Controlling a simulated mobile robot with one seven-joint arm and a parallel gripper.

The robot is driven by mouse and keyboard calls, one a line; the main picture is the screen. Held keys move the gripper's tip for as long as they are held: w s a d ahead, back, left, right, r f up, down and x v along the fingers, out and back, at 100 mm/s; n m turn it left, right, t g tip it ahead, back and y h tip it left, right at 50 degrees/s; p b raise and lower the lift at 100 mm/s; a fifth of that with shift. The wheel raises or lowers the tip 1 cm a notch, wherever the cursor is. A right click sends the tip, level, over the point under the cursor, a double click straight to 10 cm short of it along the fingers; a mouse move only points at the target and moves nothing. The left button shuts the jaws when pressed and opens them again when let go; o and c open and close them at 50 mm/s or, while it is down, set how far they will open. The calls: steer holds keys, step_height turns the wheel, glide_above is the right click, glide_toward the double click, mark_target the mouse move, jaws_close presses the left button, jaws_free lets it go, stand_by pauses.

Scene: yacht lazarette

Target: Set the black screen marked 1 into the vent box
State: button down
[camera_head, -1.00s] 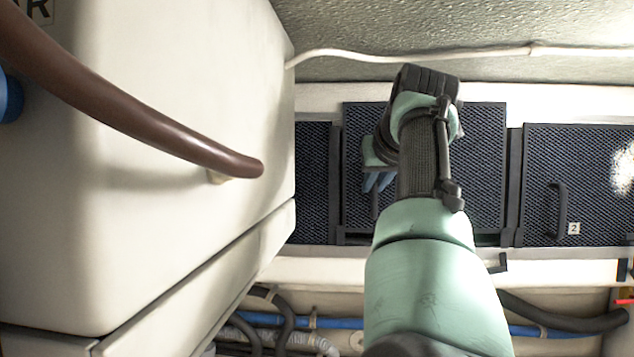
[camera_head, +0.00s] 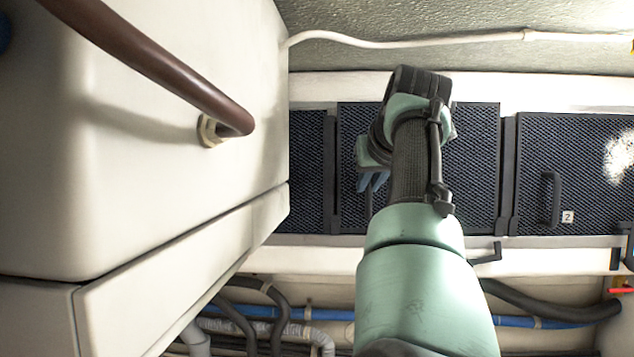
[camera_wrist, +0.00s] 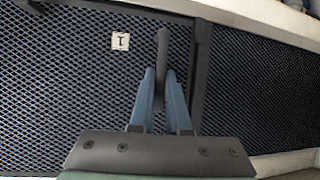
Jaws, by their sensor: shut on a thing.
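The black screen marked 1 (camera_head: 476,150) is a dark mesh panel in the middle of the row in the head view, partly hidden behind my arm. In the wrist view the screen (camera_wrist: 75,85) shows its white label 1 (camera_wrist: 120,41) and its black handle (camera_wrist: 162,50). The vent box (camera_head: 508,170) has dark posts on both sides of the screen. The screen's top edge stands a little higher than its neighbours; its lower edge is around the bottom rail.
Screen 2 (camera_head: 585,170) sits to the right, and another mesh screen (camera_head: 307,165) to the left. A large white cabinet (camera_head: 150,190) with a brown rail (camera_head: 150,65) fills the left. Hoses (camera_head: 545,305) run below the white ledge. A black latch (camera_head: 487,253) sticks out under the box.

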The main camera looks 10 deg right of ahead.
steer(key=shift+f+b, duration=0.55)
steer(key=shift+f, duration=0.05)
steer(key=c, duration=0.8)
jaws_free()
steer(key=shift+f, duration=0.2)
steer(key=b+v, duration=0.6)
steer(key=v, duration=0.7)
steer(key=shift+a+r, duration=0.1)
steer(key=shift+r, duration=0.05)
steer(key=shift+s, duration=0.1)
